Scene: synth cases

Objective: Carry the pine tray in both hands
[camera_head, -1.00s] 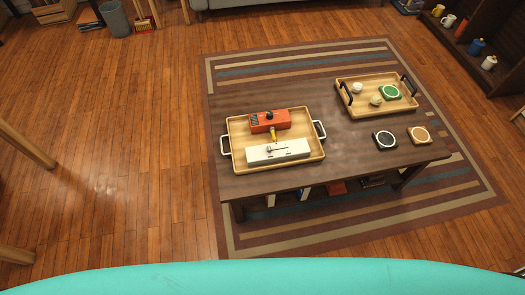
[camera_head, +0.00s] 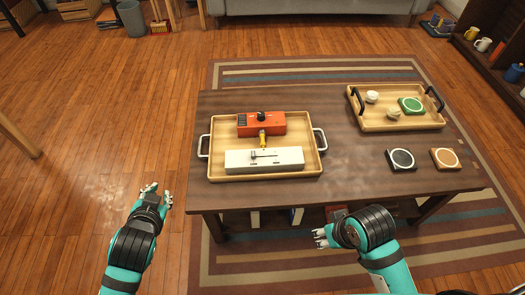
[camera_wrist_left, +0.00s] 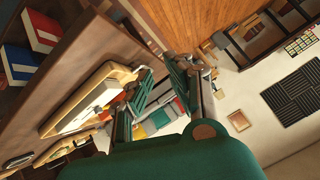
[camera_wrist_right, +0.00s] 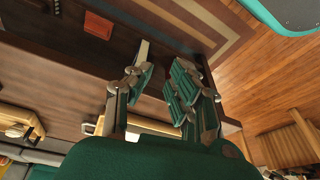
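Two light wooden trays lie on the dark table; I cannot tell by wood which is pine. The left tray (camera_head: 220,128) has pale metal handles and holds an orange-red box (camera_head: 275,125) with a dark knob, a yellow-tipped item (camera_head: 262,139) and a white block (camera_head: 245,162). The right tray (camera_head: 372,126) has black handles and holds a green coaster (camera_head: 411,104) and two small round pale items. My left gripper (camera_head: 157,192) is open and empty, left of the table's near corner. My right gripper (camera_head: 322,237) is open and empty before the table's near edge. Neither touches a tray.
The table (camera_head: 345,165) also bears a black coaster (camera_head: 401,159) and a tan one (camera_head: 445,158) at right. A striped rug (camera_head: 430,238) lies beneath. Books stand on a shelf under the tabletop. A sofa (camera_head: 300,8) is at the back. Floor at left is clear.

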